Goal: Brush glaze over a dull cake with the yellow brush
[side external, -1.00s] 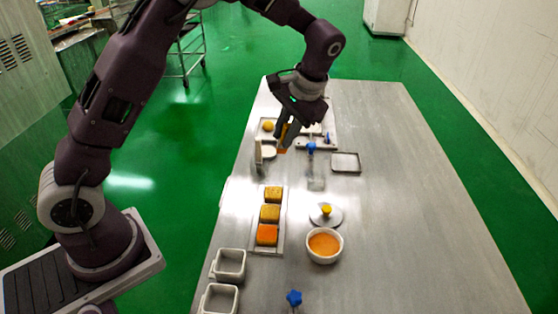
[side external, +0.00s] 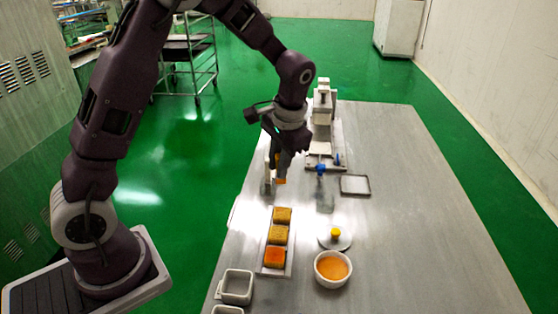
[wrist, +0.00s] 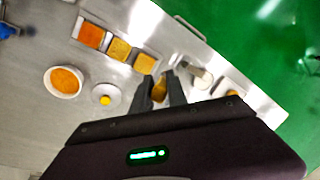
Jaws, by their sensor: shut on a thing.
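My gripper (side external: 281,172) is shut on the yellow brush, whose orange-yellow part shows below the fingers (side external: 281,182) and between them in the wrist view (wrist: 158,91). The brush hangs in the air beyond the far end of a cake tray (side external: 264,262). Three square cakes stand in a row on it: a bright orange, shiny one (side external: 275,257) nearest the camera, a duller yellow-brown middle one (side external: 278,234) and a dull far one (side external: 282,215). A white bowl of orange glaze (side external: 332,267) stands right of the tray. The bristle tip is not clear.
A round lid with a yellow knob (side external: 335,234) lies behind the bowl. Empty grey tins (side external: 236,287) stand at the near left. A machine with a blue knob (side external: 325,140) and a shallow tray (side external: 355,185) are at the back. The table's right side is clear.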

